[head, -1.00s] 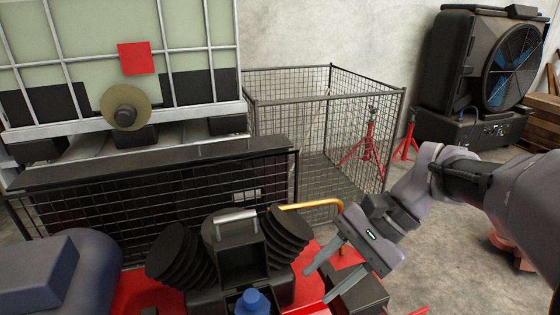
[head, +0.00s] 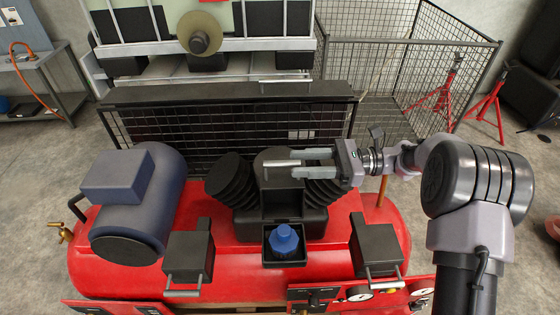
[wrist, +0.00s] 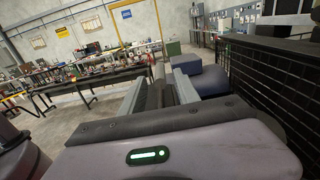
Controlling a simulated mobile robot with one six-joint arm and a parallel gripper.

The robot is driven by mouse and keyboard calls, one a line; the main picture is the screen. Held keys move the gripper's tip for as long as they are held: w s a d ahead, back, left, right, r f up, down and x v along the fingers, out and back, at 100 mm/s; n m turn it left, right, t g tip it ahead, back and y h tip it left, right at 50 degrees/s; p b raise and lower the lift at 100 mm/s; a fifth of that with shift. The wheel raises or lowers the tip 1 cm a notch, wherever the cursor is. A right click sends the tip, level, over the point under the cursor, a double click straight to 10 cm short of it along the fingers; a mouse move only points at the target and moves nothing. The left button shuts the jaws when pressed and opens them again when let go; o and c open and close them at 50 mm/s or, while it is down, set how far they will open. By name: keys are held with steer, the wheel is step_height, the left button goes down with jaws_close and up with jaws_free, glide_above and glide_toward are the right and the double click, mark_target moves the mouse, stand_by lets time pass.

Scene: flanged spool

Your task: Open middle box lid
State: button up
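The middle box (head: 268,258) sits on the front of the red tank, with a blue knobbed object (head: 284,240) inside. Its dark lid (head: 282,206) stands raised behind the opening. The lid's pale handle bar (head: 282,163) is at the top. My gripper (head: 297,163) reaches in from the right at the handle's height. Its two fingers are apart, one on each side of the handle's right end, with gaps visible. In the wrist view, a bar (wrist: 159,76) lies between my fingers; contact is not clear.
Closed left (head: 188,249) and right (head: 377,243) boxes flank the middle one. Black ribbed bellows (head: 236,182) stand beside the lid. A blue-grey motor (head: 140,205) is at left on the red tank (head: 215,280). A wire-mesh fence (head: 200,142) stands close behind.

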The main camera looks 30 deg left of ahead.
mark_target(267, 164)
steer(key=x, duration=0.5)
steer(key=shift+s+a, duration=0.1)
steer(key=shift+a, duration=0.1)
jaws_close()
stand_by(1.1)
